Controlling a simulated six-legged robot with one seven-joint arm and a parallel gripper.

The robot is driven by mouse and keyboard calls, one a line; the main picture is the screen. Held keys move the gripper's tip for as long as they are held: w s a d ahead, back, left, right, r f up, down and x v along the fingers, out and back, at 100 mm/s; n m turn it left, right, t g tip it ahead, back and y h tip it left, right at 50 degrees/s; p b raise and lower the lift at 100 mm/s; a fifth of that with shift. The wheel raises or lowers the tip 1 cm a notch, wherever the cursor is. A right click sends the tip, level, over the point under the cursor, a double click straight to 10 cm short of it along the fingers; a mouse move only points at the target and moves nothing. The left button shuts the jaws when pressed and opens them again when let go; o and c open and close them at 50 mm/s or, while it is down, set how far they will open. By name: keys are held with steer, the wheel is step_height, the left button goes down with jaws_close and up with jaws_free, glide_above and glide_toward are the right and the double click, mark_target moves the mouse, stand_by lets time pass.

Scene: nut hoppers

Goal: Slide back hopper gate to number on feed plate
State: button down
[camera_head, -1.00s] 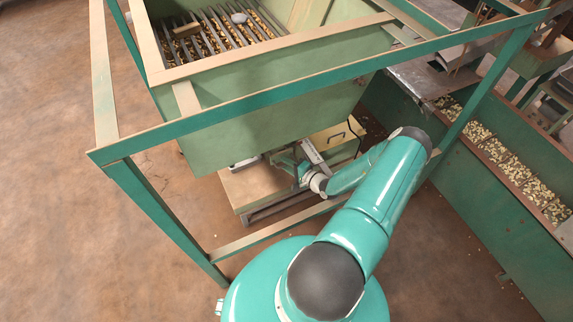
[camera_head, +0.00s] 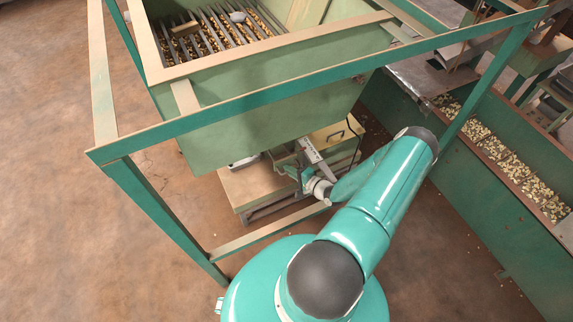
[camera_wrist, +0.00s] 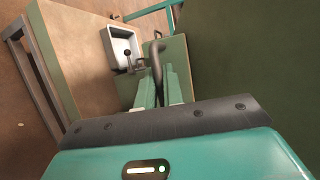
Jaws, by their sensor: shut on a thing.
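The big green hopper (camera_head: 270,115) hangs inside a teal frame, with nuts under a grate at its top. Below its front edge a pale marked strip (camera_head: 312,155), likely the feed plate scale, sticks out; its numbers are too small to read. My gripper (camera_head: 304,178) is beside this strip, low under the hopper. In the wrist view my gripper's teal fingers (camera_wrist: 161,92) are closed around the lower part of a dark curved handle (camera_wrist: 157,62), which seems to be the gate's. The gate itself is mostly hidden by the hopper and gripper.
A wooden-topped stand (camera_head: 252,187) is below the hopper. A white tray (camera_wrist: 121,46) with a dark knob lies close by in the wrist view. A box with a handle (camera_head: 337,134) stands right of the strip. The teal frame rail (camera_head: 300,85) crosses in front.

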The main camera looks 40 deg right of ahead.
steer(key=shift+s+a, duration=0.15)
steer(key=shift+s, duration=0.35)
steer(key=c, duration=1.5)
jaws_free()
steer(key=shift+c, duration=0.2)
steer(key=v, duration=1.3)
steer(key=shift+s, duration=0.4)
